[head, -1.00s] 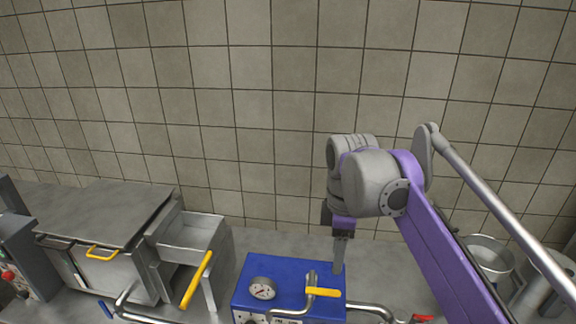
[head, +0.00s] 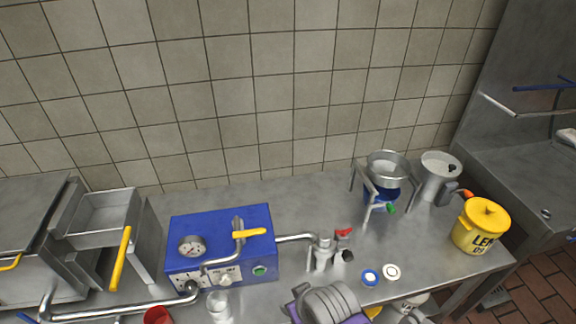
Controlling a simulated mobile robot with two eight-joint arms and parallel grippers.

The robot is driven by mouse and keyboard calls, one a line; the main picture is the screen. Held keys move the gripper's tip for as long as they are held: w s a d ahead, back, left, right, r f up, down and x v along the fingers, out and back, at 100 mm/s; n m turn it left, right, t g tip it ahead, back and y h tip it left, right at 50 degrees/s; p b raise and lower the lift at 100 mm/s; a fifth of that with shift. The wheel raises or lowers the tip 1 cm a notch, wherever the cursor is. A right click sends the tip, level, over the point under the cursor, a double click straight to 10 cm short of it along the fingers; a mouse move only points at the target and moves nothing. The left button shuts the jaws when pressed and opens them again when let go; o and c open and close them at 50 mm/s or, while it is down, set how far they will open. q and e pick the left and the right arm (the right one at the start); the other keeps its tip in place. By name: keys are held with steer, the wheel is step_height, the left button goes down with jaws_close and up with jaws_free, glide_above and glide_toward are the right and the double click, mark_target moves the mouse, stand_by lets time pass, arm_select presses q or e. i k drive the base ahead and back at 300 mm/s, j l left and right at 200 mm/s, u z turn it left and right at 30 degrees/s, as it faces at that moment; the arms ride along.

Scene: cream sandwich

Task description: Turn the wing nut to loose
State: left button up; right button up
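I cannot surely pick out the wing nut in the head view. A small metal fitting (head: 322,252) stands at the end of the pipe on the right of the blue machine (head: 220,250). A small red handle (head: 343,232) sits beside this fitting, with a small black part below it. These parts are too small to tell which is a wing nut. A grey and purple link of my arm shows at the bottom, close in front of the fitting. Neither gripper is in view.
The blue machine has a gauge and a yellow lever (head: 250,233). A metal bowl on a stand (head: 388,164), a grey pot (head: 441,172) and a yellow bucket (head: 482,228) stand to the right. Two small round lids (head: 391,271) lie in front. The counter behind the fitting is clear.

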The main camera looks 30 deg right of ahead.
mark_target(343, 233)
steer(key=k+j+z, duration=0.1)
steer(key=z, duration=1.45)
steer(key=i+l, duration=0.25)
steer(key=l, duration=0.15)
steer(key=i+l, duration=0.25)
steer(key=l, duration=0.15)
steer(key=i+l, duration=0.25)
steer(key=l, duration=0.15)
